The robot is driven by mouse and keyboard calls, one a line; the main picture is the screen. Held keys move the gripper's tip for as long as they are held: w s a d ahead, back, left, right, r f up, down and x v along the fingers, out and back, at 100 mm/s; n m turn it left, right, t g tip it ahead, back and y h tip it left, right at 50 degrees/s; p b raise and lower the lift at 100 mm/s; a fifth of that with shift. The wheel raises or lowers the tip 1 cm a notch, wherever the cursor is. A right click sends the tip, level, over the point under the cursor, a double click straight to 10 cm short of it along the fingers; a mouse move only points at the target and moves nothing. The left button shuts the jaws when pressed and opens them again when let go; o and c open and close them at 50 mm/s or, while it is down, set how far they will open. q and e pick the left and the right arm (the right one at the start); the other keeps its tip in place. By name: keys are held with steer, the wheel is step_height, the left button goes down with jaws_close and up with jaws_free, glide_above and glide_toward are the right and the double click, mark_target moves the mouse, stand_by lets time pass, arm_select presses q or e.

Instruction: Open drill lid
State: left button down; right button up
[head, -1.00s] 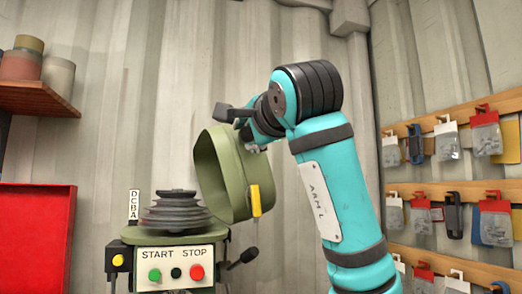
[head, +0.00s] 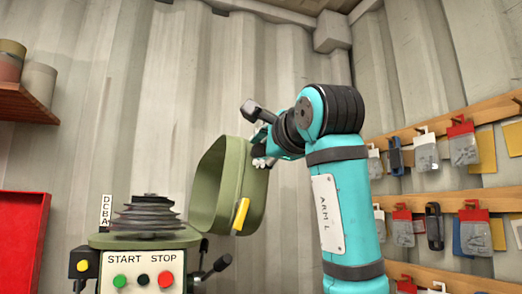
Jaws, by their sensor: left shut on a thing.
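The drill's green lid (head: 207,187) is tilted up and open, its hollow inside facing left. A yellow latch (head: 241,214) hangs on its lower right edge. The drill body (head: 118,240) stands below left, with a stack of dark stepped pulleys (head: 150,215) exposed on top. Its front panel (head: 140,259) carries START and STOP buttons. My left gripper (head: 264,160) is at the lid's right outer side and is shut on the lid; its fingertips are partly hidden. My right gripper is not in view.
A red panel (head: 20,240) stands at the left, below a wooden shelf (head: 28,105) with pots. Boards with hanging packets (head: 462,145) line the right wall. A dark-knobbed lever (head: 221,263) sticks out at the drill's right.

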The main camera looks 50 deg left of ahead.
arm_select(q)
steer(key=shift+s+r, duration=0.1)
steer(key=shift+r, duration=0.1)
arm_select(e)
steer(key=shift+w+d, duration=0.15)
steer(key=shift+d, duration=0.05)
arm_select(q)
steer(key=c, duration=1)
jaws_free()
steer(key=shift+f, duration=0.1)
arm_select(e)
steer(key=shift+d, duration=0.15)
arm_select(q)
steer(key=v, duration=1.2)
